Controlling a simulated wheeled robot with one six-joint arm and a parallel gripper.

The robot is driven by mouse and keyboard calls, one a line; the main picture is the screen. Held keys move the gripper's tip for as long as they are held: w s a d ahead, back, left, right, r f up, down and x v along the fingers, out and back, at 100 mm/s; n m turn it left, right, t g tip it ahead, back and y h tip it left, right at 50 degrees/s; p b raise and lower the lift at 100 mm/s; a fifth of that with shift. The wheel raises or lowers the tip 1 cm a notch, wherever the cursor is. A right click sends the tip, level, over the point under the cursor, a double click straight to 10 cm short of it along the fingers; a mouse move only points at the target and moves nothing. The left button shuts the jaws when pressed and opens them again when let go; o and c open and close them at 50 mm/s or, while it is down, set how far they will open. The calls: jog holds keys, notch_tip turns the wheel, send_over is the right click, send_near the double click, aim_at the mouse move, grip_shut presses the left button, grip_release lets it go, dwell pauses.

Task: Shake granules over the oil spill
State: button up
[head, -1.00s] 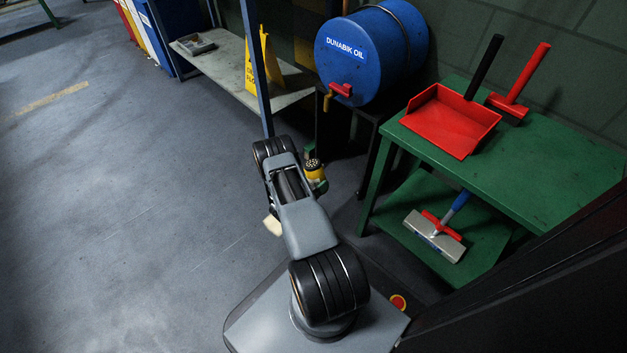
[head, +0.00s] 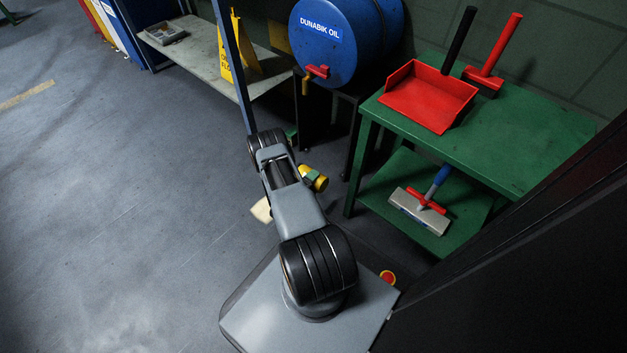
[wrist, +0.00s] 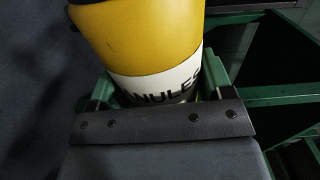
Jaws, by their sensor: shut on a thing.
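The granules shaker is a yellow canister with a white band lettered "NULES" in the wrist view (wrist: 155,38). My gripper (wrist: 158,88) is shut on it, with green fingers on either side of the band. In the head view the shaker (head: 319,183) is tilted over, its yellow end pointing right and down, beside my wrist. My gripper (head: 311,176) there is partly hidden by my arm. No falling granules can be made out. I cannot make out the oil spill in either view; the floor behind my arm is hidden.
A blue oil drum (head: 343,50) with a red tap stands on a dark stand. A pale piece (head: 261,210) lies left of my arm. Left floor is clear.

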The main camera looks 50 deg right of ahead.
dwell(0.4)
notch_tip(320, 180, up, 2)
jog(key=n, duration=0.3)
jog(key=shift+p, duration=0.35)
jog(key=shift+r+n, duration=0.5)
jog(key=shift+n, duration=0.7)
jog(key=shift+w+a, duration=0.1)
jog(key=shift+w, duration=0.55)
jog(key=shift+a, duration=0.15)
jog(key=w+a, duration=0.2)
jog(key=a, duration=1.7)
jog(key=shift+a+b, duration=0.2)
jog(key=shift+b, duration=0.15)
